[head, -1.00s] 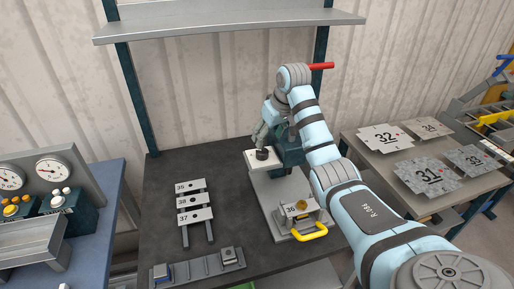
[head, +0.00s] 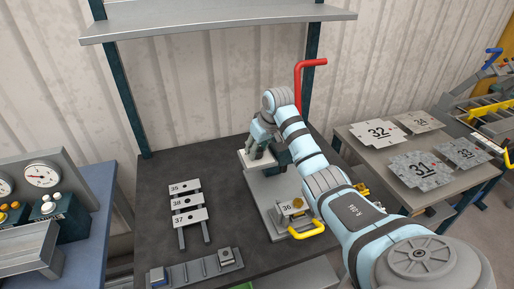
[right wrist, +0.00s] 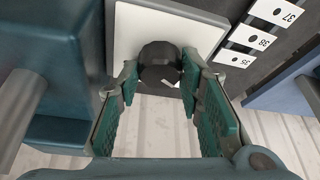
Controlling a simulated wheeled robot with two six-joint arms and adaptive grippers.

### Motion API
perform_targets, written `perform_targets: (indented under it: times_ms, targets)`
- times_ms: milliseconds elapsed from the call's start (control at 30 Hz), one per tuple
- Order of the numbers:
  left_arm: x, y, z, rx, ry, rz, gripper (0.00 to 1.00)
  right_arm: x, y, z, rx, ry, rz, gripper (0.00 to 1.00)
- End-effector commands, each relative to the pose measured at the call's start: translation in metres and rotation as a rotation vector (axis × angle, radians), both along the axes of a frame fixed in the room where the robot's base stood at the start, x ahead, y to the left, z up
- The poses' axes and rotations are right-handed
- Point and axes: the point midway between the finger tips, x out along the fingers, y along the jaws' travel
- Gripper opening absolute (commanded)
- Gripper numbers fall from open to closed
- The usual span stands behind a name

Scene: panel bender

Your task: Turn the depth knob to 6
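The depth knob (right wrist: 160,62) is a dark round knob with a small light mark, on a pale square plate (right wrist: 125,35) in the right wrist view. My right gripper (right wrist: 160,88) has one teal-padded finger on each side of the knob. The fingers are apart and very close to it; firm contact does not show. In the head view my right gripper (head: 258,152) is down at the plate (head: 246,162) and hides the knob. The scale and its numbers are not readable. My left gripper is not in view.
A grey base with a yellow handle (head: 307,231) and a plate marked 36 stands in front. Plates marked 35, 38 and 37 (head: 188,218) lie on a rack at left. A red lever (head: 299,85) rises behind my arm. A side table (head: 470,190) holds numbered sheets.

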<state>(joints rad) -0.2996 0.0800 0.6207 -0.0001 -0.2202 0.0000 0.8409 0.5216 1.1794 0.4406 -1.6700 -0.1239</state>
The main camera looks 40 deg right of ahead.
Motion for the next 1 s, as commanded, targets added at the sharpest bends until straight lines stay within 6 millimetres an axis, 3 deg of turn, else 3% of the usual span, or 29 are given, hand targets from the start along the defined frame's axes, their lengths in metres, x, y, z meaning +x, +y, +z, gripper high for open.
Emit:
perform_targets:
  times_ms: [67,467,1000]
  targets:
    - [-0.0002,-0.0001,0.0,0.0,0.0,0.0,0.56,0.0004,-0.0004,0.0003,-0.002,-0.001,-0.001,0.06]
    - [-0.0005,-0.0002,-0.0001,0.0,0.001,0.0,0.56,0.0022,0.0015,0.0008,-0.003,-0.004,-0.059,0.06]
    - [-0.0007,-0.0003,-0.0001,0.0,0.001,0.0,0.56,0.0039,0.0044,0.0018,-0.001,-0.006,-0.487,0.06]
